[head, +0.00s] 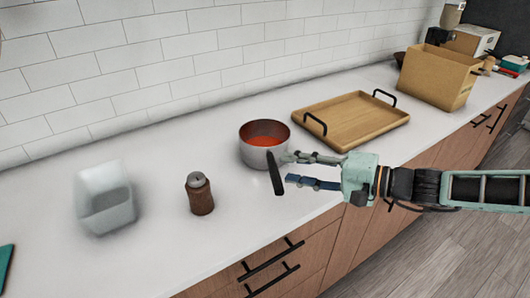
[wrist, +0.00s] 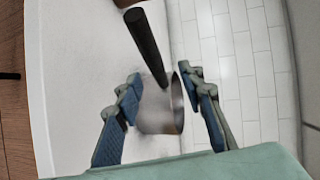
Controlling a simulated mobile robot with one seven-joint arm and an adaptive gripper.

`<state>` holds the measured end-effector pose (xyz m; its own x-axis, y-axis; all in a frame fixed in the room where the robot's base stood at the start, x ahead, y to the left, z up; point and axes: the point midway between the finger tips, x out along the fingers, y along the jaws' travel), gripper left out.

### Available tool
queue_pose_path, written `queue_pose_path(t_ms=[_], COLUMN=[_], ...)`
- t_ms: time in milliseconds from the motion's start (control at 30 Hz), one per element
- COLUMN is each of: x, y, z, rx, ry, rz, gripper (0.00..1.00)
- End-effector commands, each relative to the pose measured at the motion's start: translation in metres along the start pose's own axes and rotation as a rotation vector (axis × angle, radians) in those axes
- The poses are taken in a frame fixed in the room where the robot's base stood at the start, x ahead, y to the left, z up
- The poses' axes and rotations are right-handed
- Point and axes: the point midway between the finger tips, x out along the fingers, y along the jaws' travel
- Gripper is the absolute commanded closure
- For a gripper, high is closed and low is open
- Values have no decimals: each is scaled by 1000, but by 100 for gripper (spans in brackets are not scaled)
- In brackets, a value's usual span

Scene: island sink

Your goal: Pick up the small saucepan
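The small saucepan (head: 252,155) stands upright on the white counter, a metal pot with a reddish-orange inside. Its black handle (head: 275,174) points toward the counter's front edge. My gripper (head: 286,169) is open, just right of the handle, with its fingers pointing left at the pan. In the wrist view the open fingers (wrist: 160,77) lie on either side of the saucepan (wrist: 158,115) in the picture. The black handle (wrist: 146,45) runs up and left from between the fingertips there. I cannot tell whether a finger touches the handle.
A wooden tray (head: 350,120) with black handles lies right of the pan. A brown shaker (head: 200,195) and a pale grey container (head: 105,197) stand to its left. A cardboard box (head: 437,76) is farther right. A tiled wall (head: 170,55) runs behind; drawers (head: 280,268) are below.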

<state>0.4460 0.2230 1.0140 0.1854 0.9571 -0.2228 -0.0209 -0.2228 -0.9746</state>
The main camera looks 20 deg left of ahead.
Motion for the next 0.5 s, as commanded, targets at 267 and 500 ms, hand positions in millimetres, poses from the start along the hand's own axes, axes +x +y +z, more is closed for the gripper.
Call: queue_pose_path(t_ms=[267, 500], x=[24, 55], y=[4, 6], z=[2, 2], rx=[1, 1], ry=[-4, -2], rz=[-1, -1], gripper=[64, 64])
